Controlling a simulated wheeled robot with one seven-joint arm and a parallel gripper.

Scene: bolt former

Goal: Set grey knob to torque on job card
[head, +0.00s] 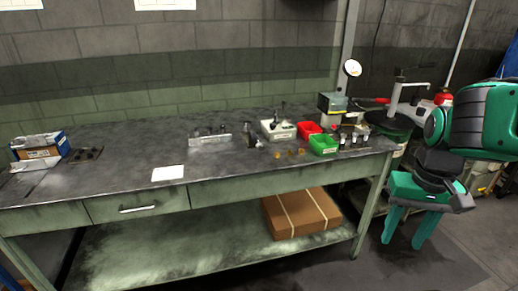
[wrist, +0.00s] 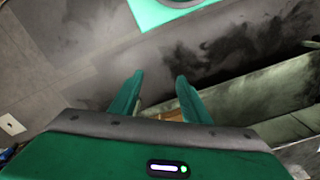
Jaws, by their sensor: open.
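My gripper (head: 402,241) hangs at the right of the head view, off the right end of the workbench, with its green fingers pointing down. In the wrist view my gripper (wrist: 160,76) is open, with nothing between the fingers. A white card (head: 168,173), which may be the job card, lies near the front of the bench; its writing is too small to read. I cannot make out a grey knob for certain.
The workbench (head: 110,185) holds a red bin (head: 308,128), a green bin (head: 323,145) and small parts at its right. A blue box (head: 52,142) is at the far left. A cardboard box (head: 301,213) lies on the lower shelf. The bench's front middle is mostly clear.

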